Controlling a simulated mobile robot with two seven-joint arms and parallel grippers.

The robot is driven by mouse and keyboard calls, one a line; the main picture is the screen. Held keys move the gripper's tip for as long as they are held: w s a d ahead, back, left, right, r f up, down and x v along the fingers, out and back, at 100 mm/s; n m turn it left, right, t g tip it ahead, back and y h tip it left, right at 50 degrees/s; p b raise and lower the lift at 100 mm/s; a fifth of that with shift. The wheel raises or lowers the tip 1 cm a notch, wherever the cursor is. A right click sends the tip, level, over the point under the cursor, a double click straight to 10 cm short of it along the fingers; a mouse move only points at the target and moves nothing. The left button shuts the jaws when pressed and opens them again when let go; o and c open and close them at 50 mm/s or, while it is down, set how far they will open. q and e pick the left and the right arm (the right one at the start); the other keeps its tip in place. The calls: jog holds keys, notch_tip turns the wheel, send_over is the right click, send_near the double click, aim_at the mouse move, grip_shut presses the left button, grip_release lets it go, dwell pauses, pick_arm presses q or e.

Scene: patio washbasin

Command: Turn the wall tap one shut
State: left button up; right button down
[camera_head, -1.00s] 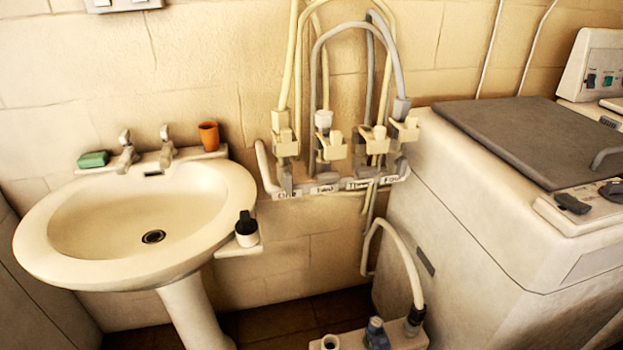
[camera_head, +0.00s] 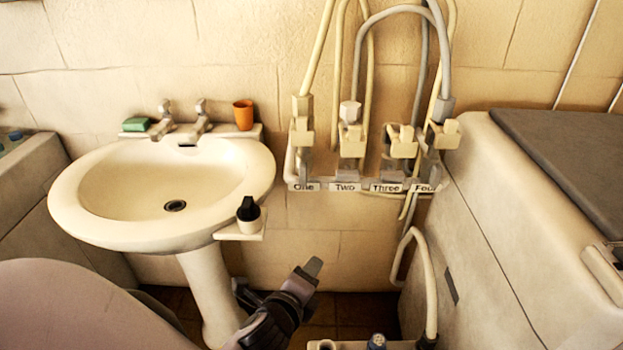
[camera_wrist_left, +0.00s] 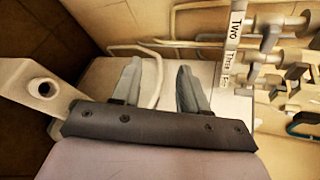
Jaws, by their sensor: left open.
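Wall tap one (camera_head: 302,132) is the leftmost of the pale taps on the wall rail, above the label "One" (camera_head: 304,187). A pale hose rises from its top. My left gripper (camera_head: 278,279) is low in front of the wall, below the rail and right of the basin's pedestal, apart from tap one. In the left wrist view its two grey fingers (camera_wrist_left: 158,86) are spread with nothing between them. That view shows the labels "Two" and "Three" sideways at upper right; I cannot make out tap one there. My right gripper is not in view.
Taps two (camera_head: 351,138), three (camera_head: 402,142) and four (camera_head: 443,133) stand close beside tap one, with looping hoses above. The washbasin (camera_head: 85,215) is to the left, its small side shelf holding a black-topped container (camera_head: 248,215). A pale machine (camera_head: 510,225) stands right.

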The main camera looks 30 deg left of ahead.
pick_arm(q)
jog(key=w+a+r+m+t+y, duration=0.1)
jog(key=w+a+r+m+y, duration=0.15)
jog(key=r+m, duration=0.25)
jog(key=m+t+y, duration=0.1)
jog(key=m+y, duration=0.3)
jog(key=m, duration=0.1)
send_near(303, 176)
jog(key=x, duration=0.3)
jog(key=b+x, duration=0.1)
jog(key=x, duration=0.5)
jog(key=shift+w+a, duration=0.1)
jog(key=shift+w, duration=0.05)
grip_shut()
